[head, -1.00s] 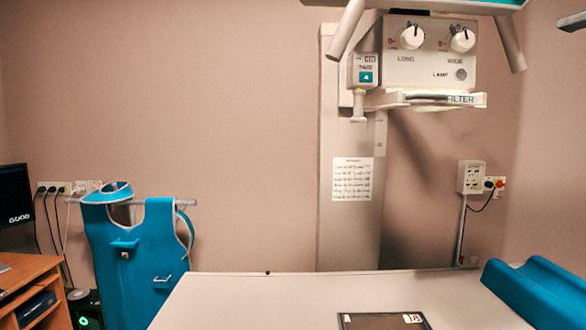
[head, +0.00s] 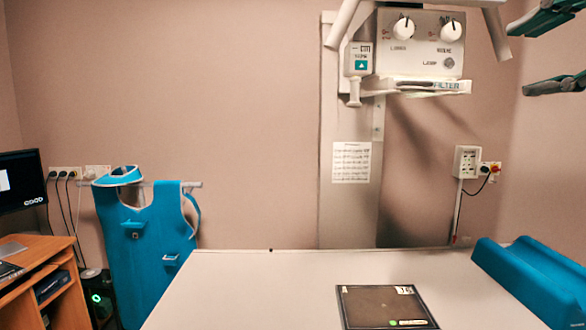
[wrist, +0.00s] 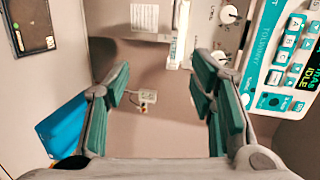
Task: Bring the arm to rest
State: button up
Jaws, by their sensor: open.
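My gripper (head: 556,50) shows at the upper right of the head view, its two teal-padded fingers apart with nothing between them. In the wrist view my gripper (wrist: 160,100) is open and empty, with the wall and the X-ray stand beyond it. It is clear of the table and of everything on it.
A pale table (head: 230,290) fills the lower middle, bearing a dark flat plate (head: 385,307) and a blue cushion (head: 535,275). The X-ray unit (head: 420,45) stands behind. A blue apron (head: 145,245) and a wooden desk (head: 40,265) are at left. A keypad panel (wrist: 290,60) is near the gripper.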

jog(key=s+a+f+n+g, duration=0.1)
jog(key=a+f+n+g, duration=0.25)
jog(key=f, duration=0.65)
jog(key=s+a+f+n+g, duration=0.1)
jog(key=a+f+n+g, duration=0.3)
jog(key=f, duration=0.6)
jog(key=s+a+f+n+g, duration=0.1)
jog(key=s+f+n, duration=0.3)
jog(key=f, duration=0.3)
jog(key=s+f+n+g+h, duration=0.1)
jog(key=s+f+n, duration=0.3)
jog(key=f, duration=0.4)
jog(key=shift+s+a+f+n+g, duration=0.2)
jog(key=shift+a+n+g, duration=0.15)
jog(key=shift+n+g, duration=0.25)
